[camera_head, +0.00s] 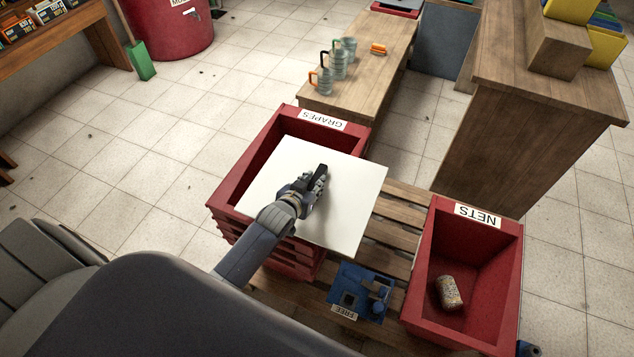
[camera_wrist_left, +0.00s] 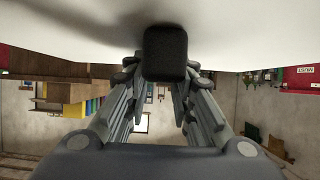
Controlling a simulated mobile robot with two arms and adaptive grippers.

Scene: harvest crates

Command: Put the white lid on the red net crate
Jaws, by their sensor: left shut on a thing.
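The white lid (camera_head: 345,205) is a flat square board with a dark handle (camera_wrist_left: 165,52). In the head view it is over the red grapes crate (camera_head: 243,170), covering much of its opening; I cannot tell whether it touches the rim. My left gripper (camera_head: 318,180) is shut on the lid's handle. In the left wrist view the fingers (camera_wrist_left: 165,85) close around the handle under the lid's white face (camera_wrist_left: 250,25). The red net crate (camera_head: 415,275), labelled NETS, stands open at the right with a small speckled roll (camera_head: 449,292) inside. My right gripper is not in view.
Both crates stand on a wooden pallet (camera_head: 398,215). A blue item (camera_head: 362,290) with a FREE label lies between them. A bench (camera_head: 360,85) with several mugs is behind, and a wooden counter (camera_head: 510,150) is behind the net crate.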

